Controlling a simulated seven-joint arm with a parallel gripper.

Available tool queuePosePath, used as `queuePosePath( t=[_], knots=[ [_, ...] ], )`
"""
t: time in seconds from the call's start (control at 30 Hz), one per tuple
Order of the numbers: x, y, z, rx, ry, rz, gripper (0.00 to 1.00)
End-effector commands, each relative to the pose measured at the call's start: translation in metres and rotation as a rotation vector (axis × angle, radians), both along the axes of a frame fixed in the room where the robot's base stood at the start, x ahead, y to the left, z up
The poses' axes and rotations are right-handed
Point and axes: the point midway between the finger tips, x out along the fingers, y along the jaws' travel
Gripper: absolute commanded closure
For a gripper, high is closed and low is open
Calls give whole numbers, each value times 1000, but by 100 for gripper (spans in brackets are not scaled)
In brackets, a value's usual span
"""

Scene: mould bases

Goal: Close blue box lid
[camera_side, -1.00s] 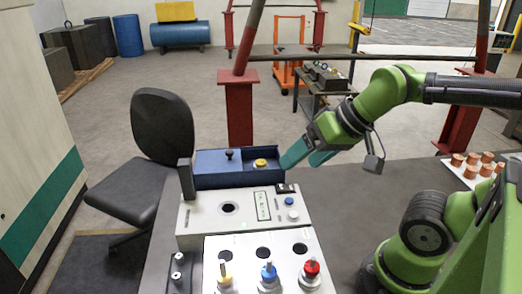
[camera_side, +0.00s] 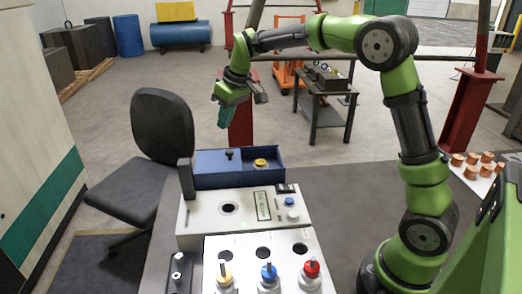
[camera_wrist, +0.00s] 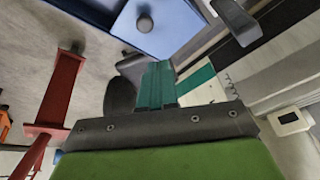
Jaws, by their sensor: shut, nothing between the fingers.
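The blue box (camera_side: 210,182) stands at the far end of the grey table in the side view. Its lid (camera_side: 212,159) covers the left part and has a dark knob (camera_side: 230,155) on top. The right part is open and shows a round yellow piece (camera_side: 260,163). My gripper (camera_side: 225,116) is shut and empty. It appears above the box's left part, apart from it, with the fingers pointing down. In the wrist view, the shut teal fingers (camera_wrist: 165,85) show below the blue lid (camera_wrist: 178,32) and its knob (camera_wrist: 144,22).
A white control panel (camera_side: 190,219) with knobs and buttons adjoins the box in front. A dark post (camera_side: 186,180) rises at the box's left. A black chair (camera_side: 163,125) stands left of the table. A red post (camera_side: 240,120) stands behind the box. The table's right side is mostly clear.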

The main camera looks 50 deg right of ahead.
Motion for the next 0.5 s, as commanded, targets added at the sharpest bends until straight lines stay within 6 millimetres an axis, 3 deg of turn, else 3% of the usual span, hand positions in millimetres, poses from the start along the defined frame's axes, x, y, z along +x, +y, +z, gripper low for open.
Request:
queuePosePath(
  t=[0.1, 0.17, 0.37, 0.5],
  knots=[
    [23, -4, 12, -43, -32, 108, 100],
    [26, -3, 23, -60, -53, 156, 100],
    [26, -1, 11, -69, -43, 205, 100],
    [33, 2, -12, -68, -41, 206, 100]
  ],
)
